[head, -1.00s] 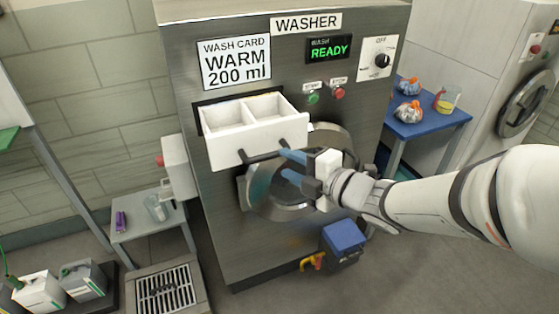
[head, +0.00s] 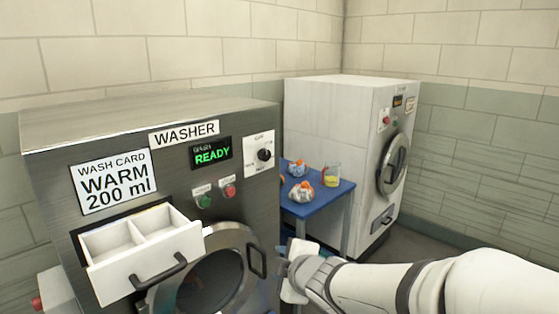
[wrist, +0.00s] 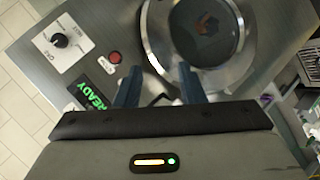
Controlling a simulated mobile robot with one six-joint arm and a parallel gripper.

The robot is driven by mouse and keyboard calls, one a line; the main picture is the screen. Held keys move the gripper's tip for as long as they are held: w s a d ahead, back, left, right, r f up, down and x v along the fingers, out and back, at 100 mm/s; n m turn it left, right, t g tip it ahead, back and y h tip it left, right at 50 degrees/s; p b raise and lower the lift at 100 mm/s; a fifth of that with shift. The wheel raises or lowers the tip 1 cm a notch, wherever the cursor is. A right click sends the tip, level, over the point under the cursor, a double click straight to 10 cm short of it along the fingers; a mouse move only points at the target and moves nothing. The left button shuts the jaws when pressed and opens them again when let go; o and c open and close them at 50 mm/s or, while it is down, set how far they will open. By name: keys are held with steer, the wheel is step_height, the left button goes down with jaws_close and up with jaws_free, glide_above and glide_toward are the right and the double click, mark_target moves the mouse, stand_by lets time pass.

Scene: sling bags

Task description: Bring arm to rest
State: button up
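My gripper (wrist: 159,90) shows in the wrist view with its two blue fingers apart and nothing held between them. In the head view my gripper (head: 289,276) is just right of the washer's round door (head: 208,282), with its fingers mostly hidden. My white arm (head: 400,285) reaches in from the lower right. The steel washer (head: 225,130) has its white two-compartment drawer (head: 150,265) pulled out and seemingly empty. The washer's display (head: 211,153) reads READY.
A blue table (head: 322,203) behind my gripper bears tied bags (head: 301,190) and a beaker of yellow liquid (head: 331,175). A white machine (head: 340,120) with a round door stands at the back. Floor is free to its right.

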steer(key=s+d+f+m+g+h, duration=0.1)
steer(key=d+m+h, duration=0.1)
steer(key=d+m, duration=0.25)
steer(key=s+d+f+m+h, duration=0.1)
steer(key=s+d+m+h, duration=0.15)
steer(key=d, duration=0.25)
steer(key=s+d+f+m+g, duration=0.1)
steer(key=s+d+m+g, duration=0.1)
steer(key=s+m, duration=0.3)
steer(key=s+d+f+m+g, duration=0.1)
steer(key=s+d+m+g, duration=0.2)
steer(key=s+m+g, duration=0.2)
steer(key=s+h, duration=0.1)
steer(key=s, duration=0.2)
steer(key=shift+s+d+m, duration=0.3)
steer(key=shift+m, duration=0.1)
